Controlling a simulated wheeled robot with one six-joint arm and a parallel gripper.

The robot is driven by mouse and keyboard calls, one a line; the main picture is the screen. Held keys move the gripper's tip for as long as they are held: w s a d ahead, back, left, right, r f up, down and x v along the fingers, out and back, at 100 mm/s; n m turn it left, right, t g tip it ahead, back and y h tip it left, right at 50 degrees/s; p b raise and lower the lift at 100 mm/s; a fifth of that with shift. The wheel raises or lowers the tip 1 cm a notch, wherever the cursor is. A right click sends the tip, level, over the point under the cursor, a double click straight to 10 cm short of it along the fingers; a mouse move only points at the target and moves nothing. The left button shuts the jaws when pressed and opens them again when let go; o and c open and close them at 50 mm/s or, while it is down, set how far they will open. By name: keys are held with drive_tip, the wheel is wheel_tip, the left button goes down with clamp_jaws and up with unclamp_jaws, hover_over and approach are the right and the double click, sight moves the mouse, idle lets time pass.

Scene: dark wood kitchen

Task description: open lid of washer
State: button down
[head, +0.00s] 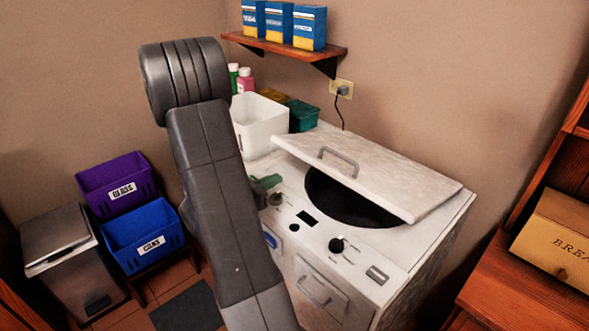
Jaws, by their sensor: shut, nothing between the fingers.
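The white washer (350,268) stands against the wall, right of centre. Its pale lid (390,181) with a grey bar handle (337,160) is tilted up, its front edge raised above the round dark opening (345,207). The opening shows below that edge. My arm rises in front of the washer's left side and hides part of it. A small green end beside the arm, over the front panel, looks like my gripper (267,182). It is shut and empty, left of the lid and apart from it. Most of it is hidden behind my arm.
A white bin (260,123) and a teal box (302,115) stand behind the lid's left end. A shelf (285,46) with boxes hangs above. Blue (145,240) and purple (117,187) bins stand left. A wooden cabinet (530,270) is close on the right.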

drive_tip(key=p+x, duration=0.2)
drive_tip(key=x, duration=0.8)
drive_tip(key=shift+a, duration=0.1)
